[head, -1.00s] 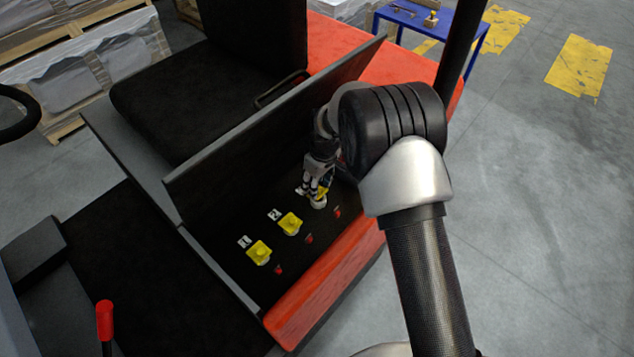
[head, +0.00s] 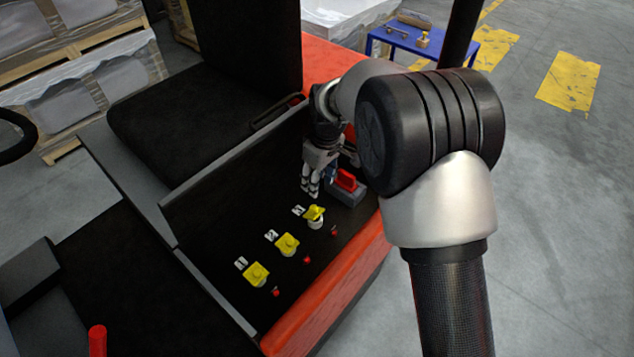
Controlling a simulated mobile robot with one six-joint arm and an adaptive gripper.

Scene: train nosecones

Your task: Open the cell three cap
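Three yellow caps sit in a row on the black panel. The cell three cap (head: 315,212) is the farthest one, beside its white label (head: 298,211). It looks tilted up, with a pale round opening or neck showing under it. The cell two cap (head: 287,244) and cell one cap (head: 256,274) lie flat on their seats. My gripper (head: 310,191) hangs just above and behind the cell three cap, pointing down, apparently apart from it. Its fingers look close together and nothing shows between them, but their gap is too small to judge.
A grey block with a red handle (head: 346,181) stands just right of my gripper. Small red plugs (head: 307,259) line the front of each cap. A raised black lid (head: 225,185) stands behind the row. A blue table (head: 428,42) is farther back.

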